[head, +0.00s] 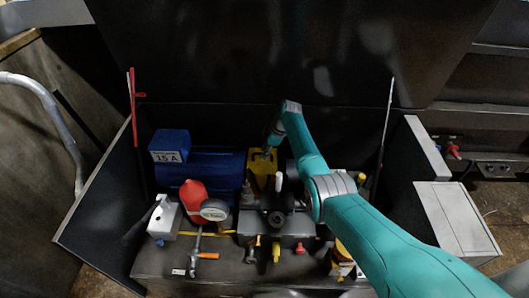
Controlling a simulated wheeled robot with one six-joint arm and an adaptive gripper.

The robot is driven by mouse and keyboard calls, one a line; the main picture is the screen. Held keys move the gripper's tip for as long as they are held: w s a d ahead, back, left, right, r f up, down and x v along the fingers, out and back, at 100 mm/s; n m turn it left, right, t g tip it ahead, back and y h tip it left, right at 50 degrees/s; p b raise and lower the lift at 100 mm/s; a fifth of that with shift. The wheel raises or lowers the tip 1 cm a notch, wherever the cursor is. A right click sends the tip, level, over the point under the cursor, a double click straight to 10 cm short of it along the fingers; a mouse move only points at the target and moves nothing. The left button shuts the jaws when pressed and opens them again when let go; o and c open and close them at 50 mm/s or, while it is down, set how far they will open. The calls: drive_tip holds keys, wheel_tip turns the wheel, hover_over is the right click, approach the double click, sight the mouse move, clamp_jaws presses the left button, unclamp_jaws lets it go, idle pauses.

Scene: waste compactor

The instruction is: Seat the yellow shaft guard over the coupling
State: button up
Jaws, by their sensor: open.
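The yellow shaft guard (256,177) stands at the right end of the blue motor (205,170), between it and the dark pump parts. The coupling cannot be seen; the guard covers the area between motor and pump. My gripper (266,154) is open and points down at the guard's top, at its upper right edge. Whether the fingers touch the guard cannot be told at this size. My teal arm reaches in from the lower right and hides part of the machinery.
A red rounded part (194,194) and a round gauge (214,210) stand in front of the motor. An orange-handled valve (207,255) and small yellow and red fittings line the front. Dark side panels (95,195) and a raised lid (280,50) enclose the bay. A grey box (455,222) stands right.

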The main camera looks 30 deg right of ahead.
drive_tip(key=v, duration=1.1)
drive_tip(key=shift+r, duration=0.25)
